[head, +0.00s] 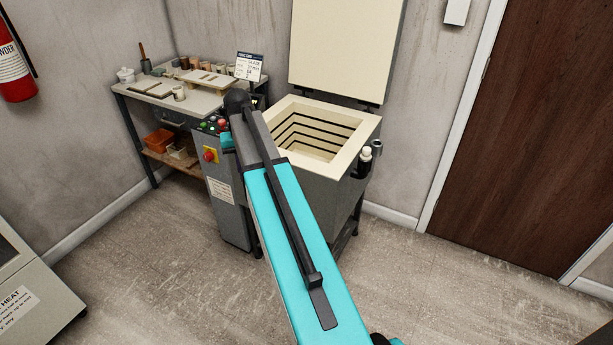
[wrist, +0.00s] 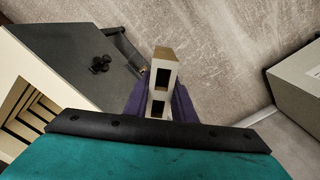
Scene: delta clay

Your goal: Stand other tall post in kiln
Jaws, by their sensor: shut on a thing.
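My gripper (wrist: 160,105) has its two purple fingers shut on a pale tall post (wrist: 162,70) with dark rectangular openings, which shows between them in the wrist view. In the head view my own arm hides the gripper and the post. The kiln (head: 361,137) stands in the middle of the head view with its lid (head: 345,45) raised.
A work table (head: 205,100) with pots, boards and small pieces stands left of the kiln. A control box (head: 228,195) with a red knob is at the kiln's left side. A grey cabinet (head: 35,290) is at the lower left. The floor in front is clear.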

